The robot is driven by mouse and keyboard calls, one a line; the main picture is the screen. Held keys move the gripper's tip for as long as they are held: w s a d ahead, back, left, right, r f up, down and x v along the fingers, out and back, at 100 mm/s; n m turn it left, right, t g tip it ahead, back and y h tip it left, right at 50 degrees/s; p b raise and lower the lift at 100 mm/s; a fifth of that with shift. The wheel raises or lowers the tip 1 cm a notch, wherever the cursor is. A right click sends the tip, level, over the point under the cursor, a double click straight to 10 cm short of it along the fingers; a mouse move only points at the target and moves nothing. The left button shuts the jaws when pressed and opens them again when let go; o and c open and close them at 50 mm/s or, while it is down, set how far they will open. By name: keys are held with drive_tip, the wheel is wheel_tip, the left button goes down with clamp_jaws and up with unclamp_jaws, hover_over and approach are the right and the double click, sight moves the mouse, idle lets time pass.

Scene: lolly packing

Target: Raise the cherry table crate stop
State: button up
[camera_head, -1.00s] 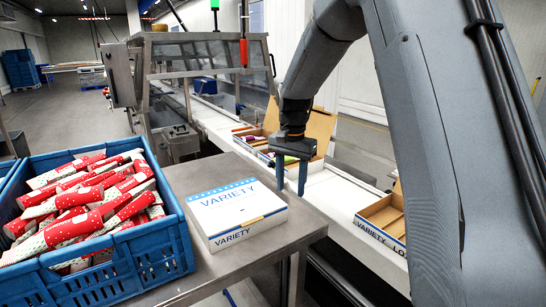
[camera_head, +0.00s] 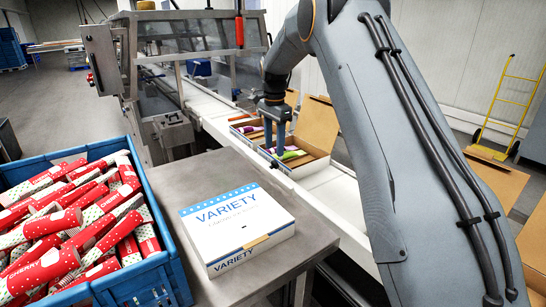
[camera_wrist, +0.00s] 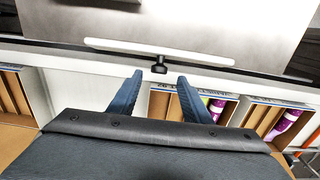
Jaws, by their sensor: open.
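My gripper (camera_head: 274,149) is open and empty, fingers down, and in the head view it appears over the open carton on the conveyor. In the wrist view its two fingers (camera_wrist: 160,77) point at a pale bar (camera_wrist: 160,50) with a dark knob (camera_wrist: 159,68), lying along the edge of a grey metal surface. The knob shows between the fingertips; I cannot tell whether they touch. I cannot tell for sure that this bar is the cherry table crate stop. The blue crate (camera_head: 165,284) of red cherry tubes stands at the left of the steel table (camera_head: 180,173).
A shut white VARIETY box (camera_head: 238,225) lies on the table beside the crate. An open carton (camera_head: 308,163) with colourful packs sits on the white conveyor (camera_head: 208,107). A metal machine frame (camera_head: 128,70) stands behind. A yellow hand truck (camera_head: 512,100) is at the far right.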

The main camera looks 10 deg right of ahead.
drive_tip(key=shift+d+f+p, duration=0.1)
drive_tip(key=shift+f+p, duration=0.7)
drive_tip(key=shift+f, duration=2.3)
